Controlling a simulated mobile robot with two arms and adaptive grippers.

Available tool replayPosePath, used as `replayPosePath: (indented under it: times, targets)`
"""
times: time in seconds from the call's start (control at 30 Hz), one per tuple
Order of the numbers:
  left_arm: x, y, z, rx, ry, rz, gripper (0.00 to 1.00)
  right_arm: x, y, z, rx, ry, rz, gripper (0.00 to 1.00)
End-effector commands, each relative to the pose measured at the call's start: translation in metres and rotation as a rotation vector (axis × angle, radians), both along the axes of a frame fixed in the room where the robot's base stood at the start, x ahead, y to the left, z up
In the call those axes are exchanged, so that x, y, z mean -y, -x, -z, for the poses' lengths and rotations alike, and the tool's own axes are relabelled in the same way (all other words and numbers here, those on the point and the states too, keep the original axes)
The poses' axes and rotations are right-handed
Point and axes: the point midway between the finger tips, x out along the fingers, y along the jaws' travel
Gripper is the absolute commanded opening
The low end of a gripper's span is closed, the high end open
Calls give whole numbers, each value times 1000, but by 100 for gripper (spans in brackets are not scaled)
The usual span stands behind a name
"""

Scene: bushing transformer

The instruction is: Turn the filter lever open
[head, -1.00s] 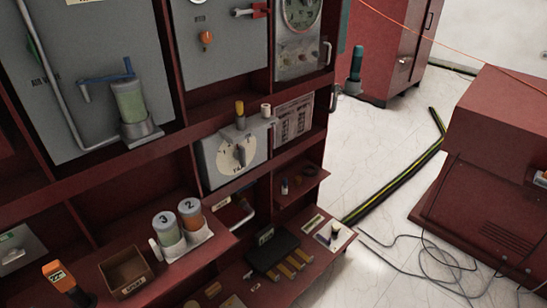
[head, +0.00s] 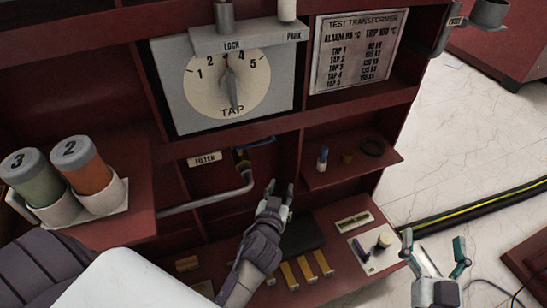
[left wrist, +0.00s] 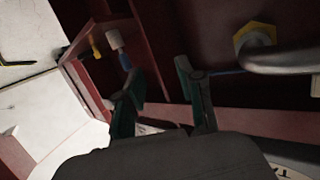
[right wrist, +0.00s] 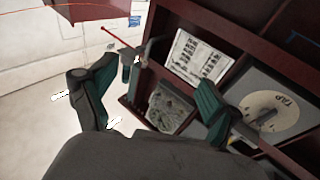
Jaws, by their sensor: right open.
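The FILTER label (head: 204,158) is on the red panel below the tap dial in the head view. In the left wrist view a yellow hex fitting (left wrist: 254,40) sits on the pipe, and a thin blue strip, seemingly the lever, shows near the finger. My left gripper (head: 281,188) is open and empty, below and right of the lever, apart from it. My right gripper (head: 435,256) is open and empty over the floor at lower right.
A shelf (head: 335,176) with a small blue-and-white item stands right of the lever. The tap dial box (head: 226,88) is above. Canisters 3 (head: 32,180) and 2 (head: 84,167) stand at left. A lower shelf holds yellow bars (head: 307,268).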

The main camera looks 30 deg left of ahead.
Motion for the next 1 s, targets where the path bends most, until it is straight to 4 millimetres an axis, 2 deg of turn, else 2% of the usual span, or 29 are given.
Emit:
replayPosePath:
  times: [0.13,0.2,0.3,0.47,0.73,1.0]
  targets:
    - [-23,2,-41,163,-1,-86,38,4,26,-54,192,-53,-4,89]
    - [-30,5,-57,204,-1,-110,38,6,35,-72,241,-67,-5,89]
    - [-35,6,-69,233,0,-127,38,8,40,-85,265,-73,-5,89]
    - [-42,-10,-75,238,-4,-128,38,9,36,-78,190,-52,0,89]
    - [-63,-63,-74,237,-5,-127,38,11,28,-47,13,-2,9,89]
    - [-79,-107,-71,235,-4,-126,38,11,27,-44,1,1,10,89]
